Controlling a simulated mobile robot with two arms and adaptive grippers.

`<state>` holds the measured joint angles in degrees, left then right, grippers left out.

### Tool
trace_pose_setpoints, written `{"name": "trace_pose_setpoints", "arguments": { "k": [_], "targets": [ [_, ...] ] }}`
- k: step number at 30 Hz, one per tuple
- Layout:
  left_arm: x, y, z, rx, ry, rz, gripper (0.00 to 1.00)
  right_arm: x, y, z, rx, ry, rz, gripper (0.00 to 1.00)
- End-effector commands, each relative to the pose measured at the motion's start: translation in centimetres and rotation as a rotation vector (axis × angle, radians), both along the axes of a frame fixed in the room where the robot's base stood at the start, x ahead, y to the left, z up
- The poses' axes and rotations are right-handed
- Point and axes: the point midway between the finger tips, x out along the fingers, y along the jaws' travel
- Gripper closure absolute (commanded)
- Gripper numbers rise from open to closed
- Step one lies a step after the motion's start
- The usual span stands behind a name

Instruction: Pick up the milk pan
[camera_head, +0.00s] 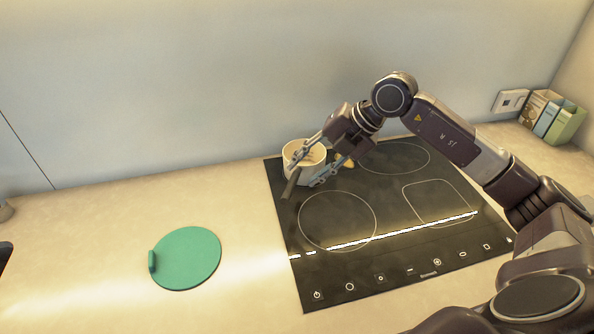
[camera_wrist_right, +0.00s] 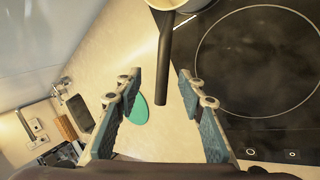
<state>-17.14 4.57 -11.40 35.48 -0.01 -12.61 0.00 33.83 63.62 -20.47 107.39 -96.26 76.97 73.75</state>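The milk pan (camera_head: 300,149) is a small cream-white pot with a dark handle. It stands at the back left of the black cooktop (camera_head: 381,260), with its handle pointing toward the front left. My right gripper (camera_head: 302,175) is open over the handle, its two fingers spread on either side of it. In the right wrist view, the pan (camera_wrist_right: 183,4) shows only in part at the top edge. Its dark handle (camera_wrist_right: 164,62) points down toward the space between the open fingers of my right gripper (camera_wrist_right: 158,88), apparently touching neither. My left gripper is not in view.
A green round board (camera_head: 187,258) lies on the pale counter (camera_head: 90,230) to the left. A small yellowish thing (camera_head: 344,161) shows beside the pan, partly hidden by my gripper. Boxes or books (camera_head: 556,118) stand at the back right. The wall is close behind the pan.

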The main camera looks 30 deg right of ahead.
Motion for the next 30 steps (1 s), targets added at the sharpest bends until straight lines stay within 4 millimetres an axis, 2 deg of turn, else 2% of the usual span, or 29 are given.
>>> {"name": "trace_pose_setpoints", "arguments": {
  "k": [2,5,11,16,21,29,30],
  "targets": [
    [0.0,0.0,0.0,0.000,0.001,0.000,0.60,0.0,-1.1,-0.3,-0.029,0.017,-0.020,0.64],
    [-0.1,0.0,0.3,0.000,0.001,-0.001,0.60,0.2,-1.2,-0.9,-0.039,0.026,-0.028,0.64],
    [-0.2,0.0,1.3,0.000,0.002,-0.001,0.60,1.2,-0.1,-2.6,-0.036,0.026,-0.026,0.64],
    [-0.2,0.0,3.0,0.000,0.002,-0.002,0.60,2.5,1.3,-4.2,-0.034,0.026,-0.024,0.64],
    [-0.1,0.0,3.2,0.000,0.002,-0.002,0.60,3.3,1.8,-6.1,-0.037,0.024,-0.025,0.64],
    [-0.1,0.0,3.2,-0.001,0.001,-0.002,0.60,3.4,1.9,-6.4,-0.038,0.022,-0.024,0.64],
    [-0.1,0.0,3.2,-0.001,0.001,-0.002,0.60,3.4,1.9,-6.4,-0.038,0.022,-0.024,0.68]
  ]
}}
